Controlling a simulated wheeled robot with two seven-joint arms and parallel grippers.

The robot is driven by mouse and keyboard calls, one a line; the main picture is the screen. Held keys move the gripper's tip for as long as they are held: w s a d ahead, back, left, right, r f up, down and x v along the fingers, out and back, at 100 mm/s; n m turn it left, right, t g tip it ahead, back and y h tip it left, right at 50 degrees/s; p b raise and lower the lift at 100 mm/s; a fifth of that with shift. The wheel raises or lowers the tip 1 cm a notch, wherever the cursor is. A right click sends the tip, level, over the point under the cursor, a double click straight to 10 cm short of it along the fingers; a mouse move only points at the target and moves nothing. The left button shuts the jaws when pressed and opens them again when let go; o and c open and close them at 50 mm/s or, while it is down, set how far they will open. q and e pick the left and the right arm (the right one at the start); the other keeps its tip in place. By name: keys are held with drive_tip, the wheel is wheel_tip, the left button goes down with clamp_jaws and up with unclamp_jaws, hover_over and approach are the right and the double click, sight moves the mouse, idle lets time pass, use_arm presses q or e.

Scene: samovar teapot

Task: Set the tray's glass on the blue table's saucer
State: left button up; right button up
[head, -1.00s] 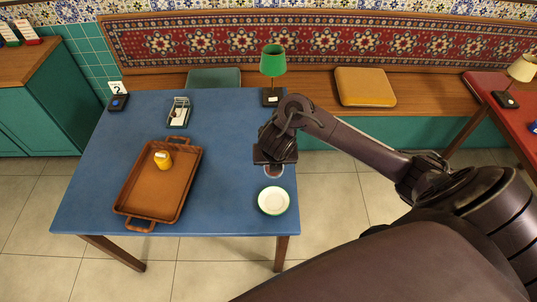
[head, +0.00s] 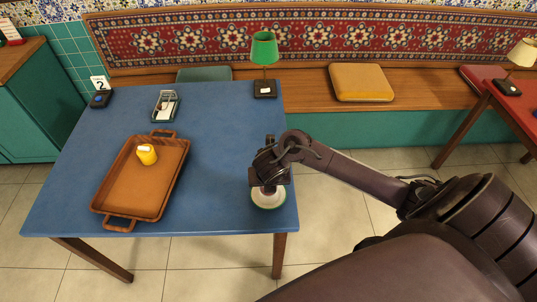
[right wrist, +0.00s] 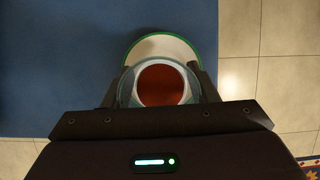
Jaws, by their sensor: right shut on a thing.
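My right gripper (head: 268,187) is shut on the glass, which holds dark red tea. In the right wrist view the glass (right wrist: 161,86) sits between the two fingers, seen from above. The white saucer with a green rim (head: 268,203) is on the blue table near its front right corner. The glass is over the saucer and covers part of it; I cannot tell whether they touch. In the right wrist view the saucer (right wrist: 165,45) shows beyond the glass, toward the top. The brown tray (head: 133,192) lies on the left of the table. My left gripper is not in view.
A yellow container (head: 147,154) stands on the tray. A condiment holder (head: 165,105), a green lamp (head: 264,50) and a number 2 stand (head: 100,90) are along the table's back. The middle of the blue table (head: 215,150) is clear.

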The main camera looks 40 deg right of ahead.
wheel_tip(320, 180, down, 3)
drive_tip(key=shift+r+b, duration=0.15)
drive_tip(key=shift+b, duration=0.2)
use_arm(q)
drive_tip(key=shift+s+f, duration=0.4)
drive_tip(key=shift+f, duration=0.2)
use_arm(e)
drive_tip(key=shift+f, duration=0.35)
drive_tip(key=o, duration=1.1)
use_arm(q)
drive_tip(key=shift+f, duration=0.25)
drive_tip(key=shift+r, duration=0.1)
use_arm(e)
drive_tip(key=shift+r, duration=0.1)
